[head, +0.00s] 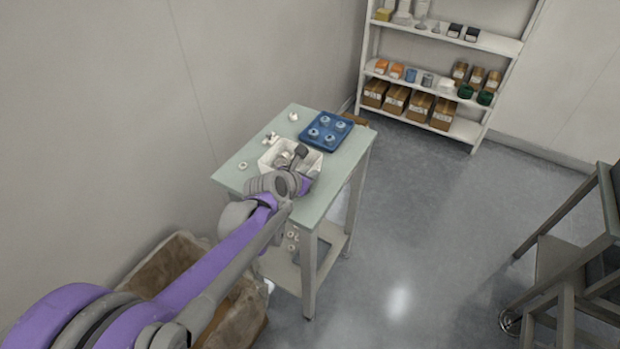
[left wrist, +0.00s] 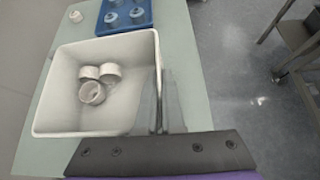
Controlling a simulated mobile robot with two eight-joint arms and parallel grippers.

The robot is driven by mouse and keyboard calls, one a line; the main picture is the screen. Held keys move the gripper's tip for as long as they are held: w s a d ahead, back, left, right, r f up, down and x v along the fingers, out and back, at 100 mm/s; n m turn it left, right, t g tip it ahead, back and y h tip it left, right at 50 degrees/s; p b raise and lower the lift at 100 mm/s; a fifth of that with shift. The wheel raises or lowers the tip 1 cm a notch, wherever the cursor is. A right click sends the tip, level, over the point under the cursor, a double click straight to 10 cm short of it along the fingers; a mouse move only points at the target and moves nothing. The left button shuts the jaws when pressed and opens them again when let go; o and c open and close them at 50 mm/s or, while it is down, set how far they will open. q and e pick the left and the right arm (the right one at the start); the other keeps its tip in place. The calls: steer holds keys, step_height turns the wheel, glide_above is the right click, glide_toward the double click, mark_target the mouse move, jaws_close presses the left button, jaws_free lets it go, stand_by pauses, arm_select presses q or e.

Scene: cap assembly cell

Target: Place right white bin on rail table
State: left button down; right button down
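A white bin (head: 275,155) stands on the pale green table, and only this one white bin shows. In the left wrist view the bin (left wrist: 68,62) holds 3 white ring-shaped caps (left wrist: 92,90). My left gripper (head: 297,153) is over the bin's near right side. In the left wrist view its fingers (left wrist: 162,88) stand close together on either side of the bin's right wall. I cannot tell whether they press on the wall. My right gripper is in neither view. I cannot tell which table is the rail table.
A blue tray (head: 341,127) with several round parts lies behind the bin on the green table (head: 228,175). Small white parts (head: 271,138) lie to its left. A stocked shelf (head: 495,43) stands at the back. A dark wheeled frame (head: 560,262) stands right, past open floor.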

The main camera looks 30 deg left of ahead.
arm_select(q)
steer(key=shift+f, duration=0.75)
steer(key=shift+f, duration=0.2)
steer(key=c, duration=1)
jaws_free()
steer(key=shift+c, duration=0.2)
steer(key=shift+r, duration=0.15)
